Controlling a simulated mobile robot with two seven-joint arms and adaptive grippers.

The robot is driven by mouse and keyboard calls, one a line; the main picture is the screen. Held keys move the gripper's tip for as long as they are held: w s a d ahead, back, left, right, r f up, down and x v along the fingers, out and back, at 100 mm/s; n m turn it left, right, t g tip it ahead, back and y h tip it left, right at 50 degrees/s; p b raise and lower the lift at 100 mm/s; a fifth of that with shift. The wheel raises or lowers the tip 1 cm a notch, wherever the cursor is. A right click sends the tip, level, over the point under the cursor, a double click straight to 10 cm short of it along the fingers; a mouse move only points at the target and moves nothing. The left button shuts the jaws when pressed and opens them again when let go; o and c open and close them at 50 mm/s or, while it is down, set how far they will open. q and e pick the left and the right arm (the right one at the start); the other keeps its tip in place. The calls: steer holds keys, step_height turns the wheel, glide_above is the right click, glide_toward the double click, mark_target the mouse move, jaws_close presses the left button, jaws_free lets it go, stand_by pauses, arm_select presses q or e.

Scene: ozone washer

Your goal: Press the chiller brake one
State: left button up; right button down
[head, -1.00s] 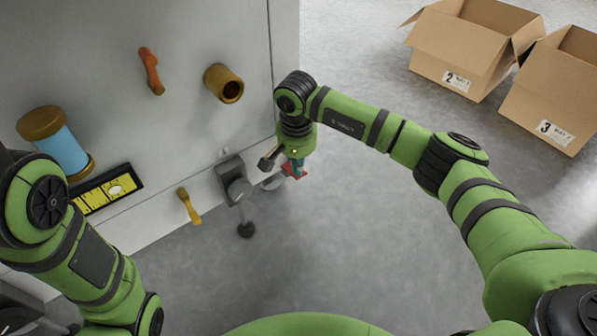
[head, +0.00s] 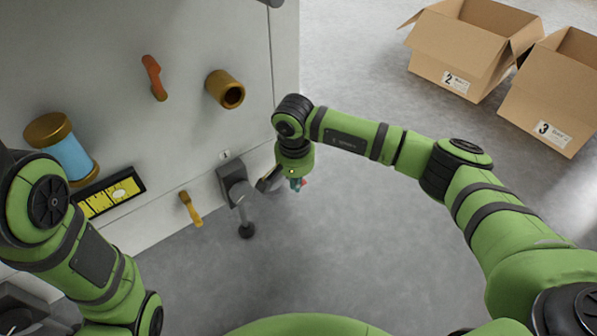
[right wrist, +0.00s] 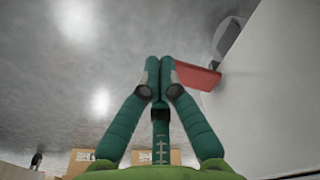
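A red plate-like pedal (right wrist: 197,76) shows at the machine's side in the right wrist view, just beside my right fingertips. I take it for the chiller brake, but no label is readable. The right finger overlaps the pedal's edge; contact cannot be told. In the head view this gripper (head: 296,184) is low beside the machine's corner. My left gripper is out of view.
The white machine panel (head: 120,30) carries an orange handle (head: 154,78), a brass socket (head: 225,89), a yellow lever (head: 190,208) and a grey bracket (head: 235,185) with a black foot. Open cardboard boxes (head: 455,55) stand at the far right. The floor between is clear.

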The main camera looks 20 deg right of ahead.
step_height(320, 180, up, 12)
steer(key=s, duration=0.1)
steer(key=shift+a, duration=0.3)
stand_by(0.5)
